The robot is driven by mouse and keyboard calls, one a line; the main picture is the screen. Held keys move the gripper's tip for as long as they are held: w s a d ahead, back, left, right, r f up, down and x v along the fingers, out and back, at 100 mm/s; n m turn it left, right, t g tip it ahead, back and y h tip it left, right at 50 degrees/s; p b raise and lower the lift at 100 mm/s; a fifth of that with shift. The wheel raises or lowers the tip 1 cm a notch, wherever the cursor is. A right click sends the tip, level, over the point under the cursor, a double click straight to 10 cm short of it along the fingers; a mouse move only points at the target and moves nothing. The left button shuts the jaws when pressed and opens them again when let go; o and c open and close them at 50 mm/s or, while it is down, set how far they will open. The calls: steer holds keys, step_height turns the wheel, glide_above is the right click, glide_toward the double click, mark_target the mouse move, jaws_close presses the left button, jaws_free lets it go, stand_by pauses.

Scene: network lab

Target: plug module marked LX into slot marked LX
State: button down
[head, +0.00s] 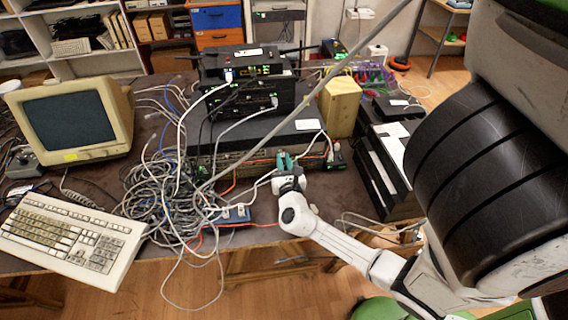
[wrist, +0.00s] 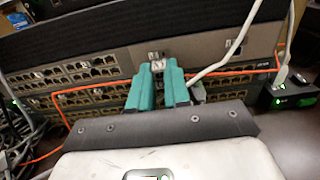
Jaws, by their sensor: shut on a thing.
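My gripper (wrist: 158,86) has two teal fingers, close together in front of the rack switch; in the head view its tips (head: 285,160) are at the front of the switch stack. It is shut on a small module (wrist: 158,66), of which only a pale end with dark marks shows beyond the fingertips; I cannot read its marking. The end is at or very near the switch front panel (wrist: 205,50), just below small dark openings with white labels (wrist: 156,54). Those labels are too small to read. The fingers hide most of the module, and I cannot tell whether it is inside a slot.
A white cable (wrist: 225,52) and an orange cable (wrist: 215,71) cross close to the fingers. A black box with green lights (wrist: 285,98) stands at the right.

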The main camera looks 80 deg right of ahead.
steer(key=c, duration=1)
jaws_free()
steer(key=v, duration=1)
steer(key=shift+a, duration=0.4)
steer(key=shift+s+r, duration=0.1)
steer(key=shift+s, duration=0.05)
